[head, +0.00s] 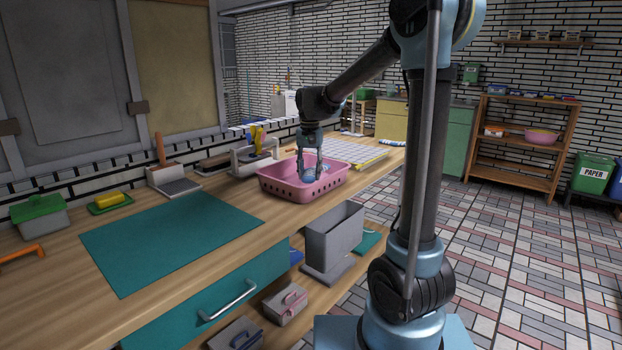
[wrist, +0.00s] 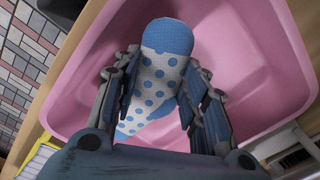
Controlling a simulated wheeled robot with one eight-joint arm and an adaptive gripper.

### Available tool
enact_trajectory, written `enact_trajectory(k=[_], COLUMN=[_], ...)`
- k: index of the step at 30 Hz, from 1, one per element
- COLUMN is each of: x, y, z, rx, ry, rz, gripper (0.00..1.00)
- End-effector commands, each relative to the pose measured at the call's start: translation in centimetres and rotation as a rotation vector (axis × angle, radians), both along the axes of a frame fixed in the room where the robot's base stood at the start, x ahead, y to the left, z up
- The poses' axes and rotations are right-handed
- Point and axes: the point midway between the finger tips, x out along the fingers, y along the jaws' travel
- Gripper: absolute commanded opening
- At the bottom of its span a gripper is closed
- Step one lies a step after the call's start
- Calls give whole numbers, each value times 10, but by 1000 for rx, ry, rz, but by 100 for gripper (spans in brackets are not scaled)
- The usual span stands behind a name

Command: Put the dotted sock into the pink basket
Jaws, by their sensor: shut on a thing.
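The pink basket (head: 275,182) stands on the wooden bench in the head view, and its inside fills much of the wrist view (wrist: 230,62). The dotted sock, white with blue dots and a blue end, shows in the wrist view (wrist: 158,72) between my fingers, over the basket's floor. My gripper (wrist: 160,100) is shut on the sock. In the head view my gripper (head: 310,165) reaches down inside the basket's rim, and a bit of blue shows at its tips. I cannot tell whether the sock touches the basket's floor.
A teal mat (head: 170,240) lies on the bench left of the basket. A grey holder with a yellow-handled tool (head: 255,150) stands behind the basket. A white gridded board (head: 345,148) lies to its right. A green-lidded box (head: 38,213) is at the far left.

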Motion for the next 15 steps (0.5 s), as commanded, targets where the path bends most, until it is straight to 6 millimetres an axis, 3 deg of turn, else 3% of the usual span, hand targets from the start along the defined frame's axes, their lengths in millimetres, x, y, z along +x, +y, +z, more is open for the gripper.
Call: enact_trajectory(k=[6,15], x=[0,0], y=[1,1], z=[-21,-22], rx=[0,0], ry=[0,0], rz=[1,1], gripper=[25,25])
